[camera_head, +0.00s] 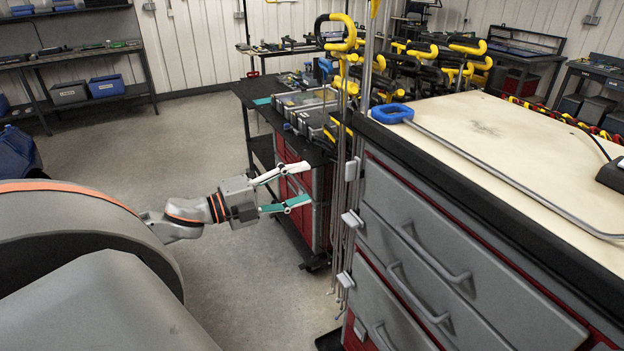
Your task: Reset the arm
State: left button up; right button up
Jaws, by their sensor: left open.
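My left gripper (290,187) reaches in from the left at mid-height in the head view. Its two fingers, one white and one teal, are spread apart with nothing between them. It is in front of the dark tool cart with red drawers and left of the hanging metal rods (346,190). I see a clear gap of floor below it. A rod with a blue handle (393,113) lies on the cream top of the near cabinet. My right gripper is not in view.
The grey drawer cabinet (480,165) fills the right side. A dark cart (310,175) stands behind the gripper, and yellow-handled tools (400,65) crowd the back. Shelves with blue bins (106,86) stand at the far left. The floor (150,150) at left centre is clear.

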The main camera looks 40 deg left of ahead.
pick_arm(q)
jog(key=s+d+f+n+g+y, duration=0.15)
jog(key=f+n, duration=0.25)
jog(key=f, duration=0.4)
jog(key=s+f+n+y, duration=0.3)
jog(key=f+n, duration=0.1)
jog(key=f, duration=0.4)
jog(key=s+f+n+g+y, duration=0.1)
jog(key=s+f+n+y, duration=0.2)
jog(key=f, duration=0.5)
jog(key=s+d+f+n+g+h, duration=0.1)
jog(key=s+d+f+n+g, duration=0.1)
jog(key=d+f, duration=0.5)
jog(key=s+d+f+n+g+h, duration=0.1)
jog(key=s+d+f+n, duration=0.4)
jog(key=d, duration=0.8)
notch_tip(320, 180, down, 3)
jog(key=shift+s+d+r+g, duration=0.1)
jog(key=shift+s+d+g, duration=0.05)
jog(key=shift+s+g, duration=0.25)
jog(key=shift+h, duration=0.25)
